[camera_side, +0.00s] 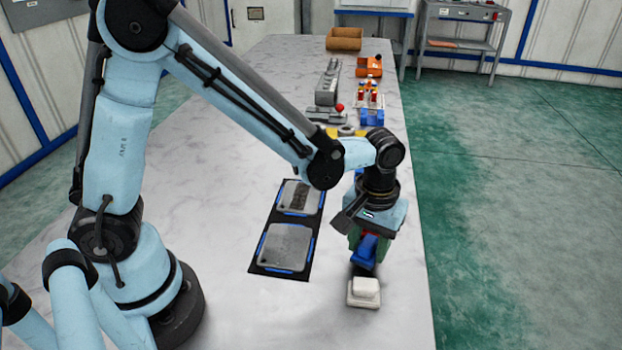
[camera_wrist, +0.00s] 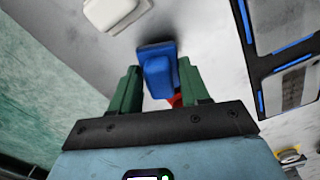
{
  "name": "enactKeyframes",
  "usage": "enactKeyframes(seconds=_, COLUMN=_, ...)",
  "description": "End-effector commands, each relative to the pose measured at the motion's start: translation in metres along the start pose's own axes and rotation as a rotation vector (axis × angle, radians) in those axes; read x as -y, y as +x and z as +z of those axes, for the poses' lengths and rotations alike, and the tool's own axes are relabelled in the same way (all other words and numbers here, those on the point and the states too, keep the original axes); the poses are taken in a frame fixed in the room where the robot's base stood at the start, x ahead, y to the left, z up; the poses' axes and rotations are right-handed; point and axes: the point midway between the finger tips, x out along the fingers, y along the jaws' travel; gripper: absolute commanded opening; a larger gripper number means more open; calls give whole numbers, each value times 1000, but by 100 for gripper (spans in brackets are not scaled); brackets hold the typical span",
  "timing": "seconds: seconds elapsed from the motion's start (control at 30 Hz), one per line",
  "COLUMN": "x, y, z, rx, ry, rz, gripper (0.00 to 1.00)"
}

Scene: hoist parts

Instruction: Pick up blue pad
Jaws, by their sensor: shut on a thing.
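The blue pad (camera_side: 369,251) is a small stepped block. It sits between the green fingers of my gripper (camera_side: 364,240), near the right edge of the marble table (camera_side: 225,215). In the wrist view, the blue pad (camera_wrist: 158,75) lies between the two green fingers of my gripper (camera_wrist: 159,70), which is shut on it.
A white pad (camera_side: 364,291) sits on the table just in front of the blue pad; it also shows in the wrist view (camera_wrist: 112,12). A black tray with two grey plates (camera_side: 287,247) lies to the left. Several hoist parts stand farther back. A red bit (camera_wrist: 176,100) shows behind the blue pad.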

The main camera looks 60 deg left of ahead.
Motion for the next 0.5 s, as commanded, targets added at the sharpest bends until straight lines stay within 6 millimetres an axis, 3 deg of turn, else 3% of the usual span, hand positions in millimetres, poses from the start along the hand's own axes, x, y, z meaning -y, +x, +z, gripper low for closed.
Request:
enactKeyframes(seconds=0.17, x=0, y=-28, z=3, rx=2, ry=2, rz=0, gripper=11)
enactKeyframes(seconds=0.5, x=-24, y=-70, z=74, rx=1, ry=8, rz=0, gripper=11)
